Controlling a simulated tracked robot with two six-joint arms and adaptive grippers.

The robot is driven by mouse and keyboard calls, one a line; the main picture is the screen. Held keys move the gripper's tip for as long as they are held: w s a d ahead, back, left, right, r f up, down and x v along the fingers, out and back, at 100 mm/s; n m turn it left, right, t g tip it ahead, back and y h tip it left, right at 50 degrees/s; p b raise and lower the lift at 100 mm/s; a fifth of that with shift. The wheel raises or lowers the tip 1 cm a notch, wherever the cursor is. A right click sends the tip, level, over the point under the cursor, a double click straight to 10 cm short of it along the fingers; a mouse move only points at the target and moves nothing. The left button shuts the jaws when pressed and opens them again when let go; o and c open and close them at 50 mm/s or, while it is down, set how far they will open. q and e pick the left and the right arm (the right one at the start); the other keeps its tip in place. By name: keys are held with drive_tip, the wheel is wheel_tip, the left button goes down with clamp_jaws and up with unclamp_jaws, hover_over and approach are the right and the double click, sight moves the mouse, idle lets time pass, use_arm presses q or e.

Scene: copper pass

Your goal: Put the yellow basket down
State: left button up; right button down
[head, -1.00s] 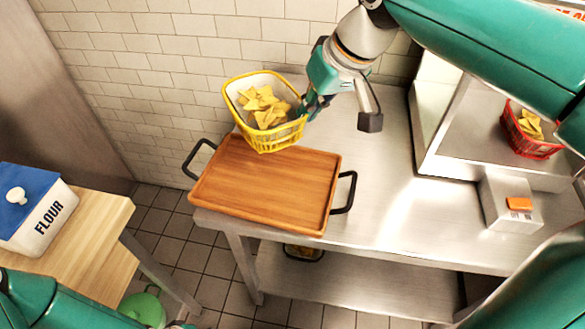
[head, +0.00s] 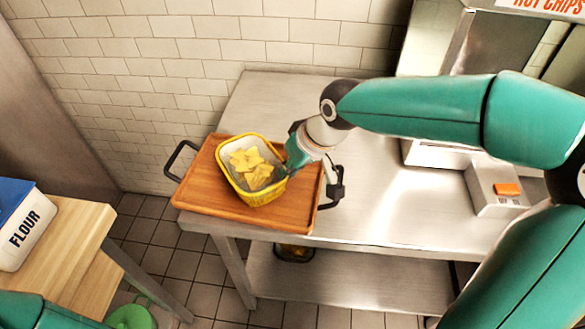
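The yellow basket (head: 263,196) holds several yellow chips (head: 250,168). It is over the middle of the wooden tray (head: 222,211) and looks upright. I cannot tell whether its base touches the tray. My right gripper (head: 287,170) is at the basket's right side and appears shut on its rim. The fingertips are partly hidden by the gripper's own body. The tray has black handles and rests on the steel table (head: 385,226). My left gripper is out of view; only a bit of my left arm shows at the bottom left.
A flour container (head: 22,232) with a blue lid stands on a wooden table (head: 75,235) at the left. A steel box with an orange button (head: 508,189) is at the right. The steel table is clear right of the tray.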

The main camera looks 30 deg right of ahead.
drive_tip(key=shift+f, duration=0.15)
drive_tip(key=c, duration=1.3)
unclamp_jaws()
drive_tip(key=shift+r, duration=0.25)
drive_tip(key=p+v, duration=0.1)
drive_tip(key=v, duration=1.1)
drive_tip(key=shift+f, duration=0.1)
